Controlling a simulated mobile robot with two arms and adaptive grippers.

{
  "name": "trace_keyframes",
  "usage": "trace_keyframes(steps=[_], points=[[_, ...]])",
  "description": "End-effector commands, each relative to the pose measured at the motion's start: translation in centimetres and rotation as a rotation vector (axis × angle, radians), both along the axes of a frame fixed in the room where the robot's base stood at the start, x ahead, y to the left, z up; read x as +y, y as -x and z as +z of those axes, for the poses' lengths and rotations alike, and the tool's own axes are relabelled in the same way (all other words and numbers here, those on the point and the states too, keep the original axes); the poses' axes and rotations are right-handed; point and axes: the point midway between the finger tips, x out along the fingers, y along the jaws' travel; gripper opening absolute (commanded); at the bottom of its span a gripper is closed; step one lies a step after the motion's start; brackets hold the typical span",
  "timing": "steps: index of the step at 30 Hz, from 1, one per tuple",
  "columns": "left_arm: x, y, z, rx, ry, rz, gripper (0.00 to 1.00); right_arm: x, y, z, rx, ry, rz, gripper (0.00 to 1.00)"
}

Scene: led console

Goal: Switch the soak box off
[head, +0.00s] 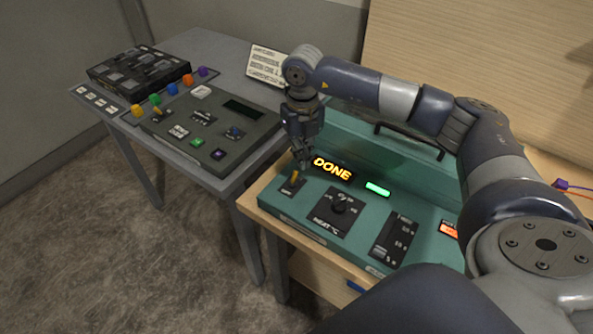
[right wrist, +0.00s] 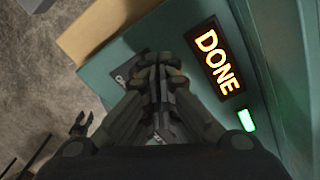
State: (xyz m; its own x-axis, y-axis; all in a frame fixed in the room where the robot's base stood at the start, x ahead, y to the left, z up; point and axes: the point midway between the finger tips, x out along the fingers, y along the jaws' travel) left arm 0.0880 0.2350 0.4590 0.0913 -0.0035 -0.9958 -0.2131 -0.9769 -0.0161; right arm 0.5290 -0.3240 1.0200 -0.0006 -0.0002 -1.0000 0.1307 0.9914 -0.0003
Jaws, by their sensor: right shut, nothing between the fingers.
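The soak box is a teal console (head: 275,218) on a wooden table. A switch with an orange lever (head: 294,177) sits on a dark plate at the console's left end. My right gripper (head: 300,168) is shut and empty, pointing down right at this lever; I cannot tell whether it touches. In the right wrist view, its fingers (right wrist: 158,75) hide the lever. My left gripper is not in the head view.
The console also has a heat knob (head: 339,206), a dark scale panel (head: 393,240), a small orange display (head: 449,230) and a black handle (head: 408,140). A grey table (head: 225,50) on the left holds another panel (head: 250,135) with coloured knobs, and a card (head: 266,64).

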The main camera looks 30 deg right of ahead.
Motion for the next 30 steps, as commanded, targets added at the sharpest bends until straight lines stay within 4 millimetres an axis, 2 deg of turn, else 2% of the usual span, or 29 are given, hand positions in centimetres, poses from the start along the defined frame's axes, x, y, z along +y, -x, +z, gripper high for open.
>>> trace_keyframes(steps=[16,30], points=[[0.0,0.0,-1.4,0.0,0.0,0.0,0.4,0.0,0.0,-1.8,0.0,0.0,0.0,0.0],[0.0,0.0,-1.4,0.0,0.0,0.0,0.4,0.2,0.0,-1.8,0.0,-0.001,0.001,0.0]])
